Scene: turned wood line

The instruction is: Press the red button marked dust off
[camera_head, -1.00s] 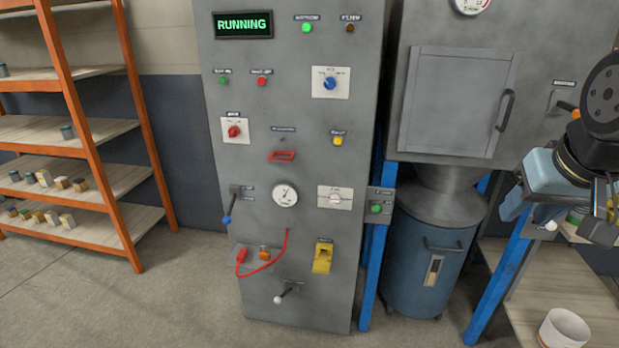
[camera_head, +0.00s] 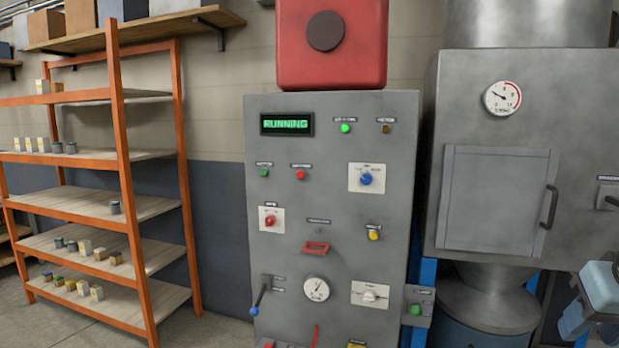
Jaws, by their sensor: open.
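The grey control panel (camera_head: 335,200) stands upright in the middle of the head view. A small round red button (camera_head: 300,174) is on its upper left, beside a green button (camera_head: 264,172). The small label above the red button is too blurred to read. Lower left is a larger red knob (camera_head: 270,220) on a white plate. My gripper (camera_head: 586,305) shows partly at the lower right edge, open, well right of the panel and apart from the red button. The rest of it is cut off by the frame.
The display (camera_head: 287,124) reads RUNNING. A blue knob (camera_head: 365,179), a yellow button (camera_head: 374,235) and a blue-tipped lever (camera_head: 260,296) are on the panel. A grey cabinet (camera_head: 560,110) stands right, an orange shelf rack (camera_head: 125,170) left. Nothing blocks the panel's front.

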